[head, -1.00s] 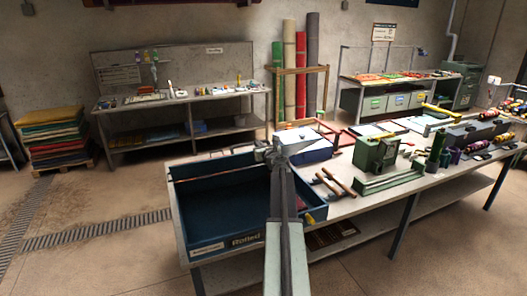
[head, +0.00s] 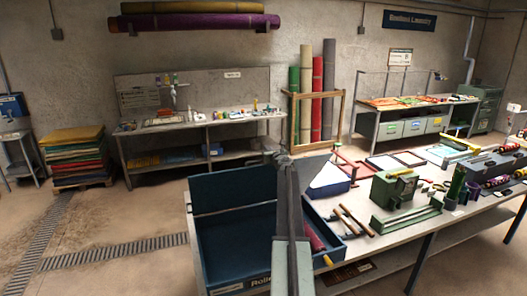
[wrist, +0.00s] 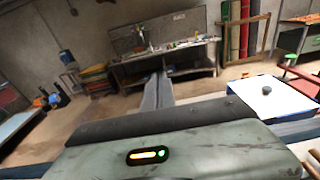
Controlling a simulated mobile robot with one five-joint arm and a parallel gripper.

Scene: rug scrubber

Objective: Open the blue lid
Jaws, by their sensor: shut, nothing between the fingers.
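A dark blue box (head: 240,277) with a label on its front stands at the left end of the workbench. A blue panel, seemingly its lid (head: 232,188), stands raised along the back edge, and the dark inside shows. My gripper (head: 282,158) is shut and empty. In the head view it overlaps the right end of the panel; I cannot tell whether they touch. In the wrist view my gripper (wrist: 161,78) points toward the back bench, and the blue lid cannot be made out there.
A blue box with a white top (head: 328,178) and a dark knob sits right of my arm; its white top (wrist: 268,95) is also in the wrist view. Open floor (head: 120,215) is on the left.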

